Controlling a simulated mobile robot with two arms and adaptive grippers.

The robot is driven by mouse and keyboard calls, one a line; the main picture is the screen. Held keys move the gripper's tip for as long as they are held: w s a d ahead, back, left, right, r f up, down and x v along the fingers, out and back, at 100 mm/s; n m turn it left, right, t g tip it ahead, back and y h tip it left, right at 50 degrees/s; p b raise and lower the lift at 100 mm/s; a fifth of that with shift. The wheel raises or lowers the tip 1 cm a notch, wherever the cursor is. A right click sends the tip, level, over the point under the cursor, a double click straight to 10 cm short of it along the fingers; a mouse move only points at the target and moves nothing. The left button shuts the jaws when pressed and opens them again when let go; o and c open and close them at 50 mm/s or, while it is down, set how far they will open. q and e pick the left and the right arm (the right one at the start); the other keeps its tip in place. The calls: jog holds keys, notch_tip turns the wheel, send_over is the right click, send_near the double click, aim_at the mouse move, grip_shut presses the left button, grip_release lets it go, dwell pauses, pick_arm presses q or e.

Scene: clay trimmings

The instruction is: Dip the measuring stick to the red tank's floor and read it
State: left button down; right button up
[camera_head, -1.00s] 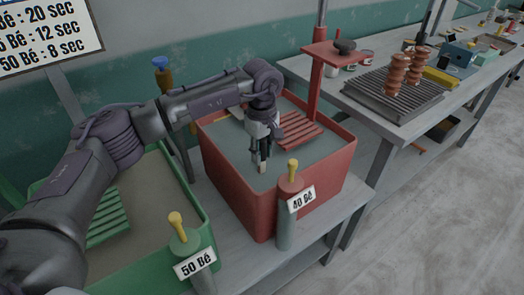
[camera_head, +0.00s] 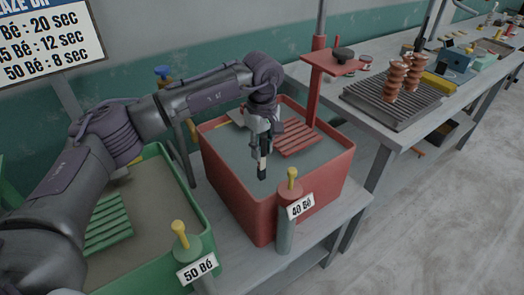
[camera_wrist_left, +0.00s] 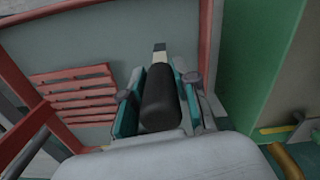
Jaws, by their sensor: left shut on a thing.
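The red tank (camera_head: 264,218) stands on the bench in the middle of the head view, filled with grey liquid (camera_head: 235,147). My left gripper (camera_head: 262,138) is over the tank, shut on the measuring stick (camera_head: 263,162). The stick's black grip points down toward the liquid. In the left wrist view the black grip (camera_wrist_left: 160,105) lies between the teal finger pads, with a short pale part (camera_wrist_left: 159,47) beyond it. The stick's lower end is not clear, and I cannot tell whether it touches the tank floor. My right gripper is not in view.
A slatted red rack (camera_head: 296,138) is at the tank's back right, below a red stand (camera_head: 335,60). A "40 Bé" cylinder (camera_head: 285,235) stands in front. The green tank (camera_head: 207,225) is at left. A bench with a grille (camera_head: 395,103) is at right.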

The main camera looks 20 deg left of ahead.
pick_arm(q)
notch_tip(320, 180, up, 25)
jog(key=p, duration=1.4)
jog(key=shift+f, duration=0.1)
dwell(0.4)
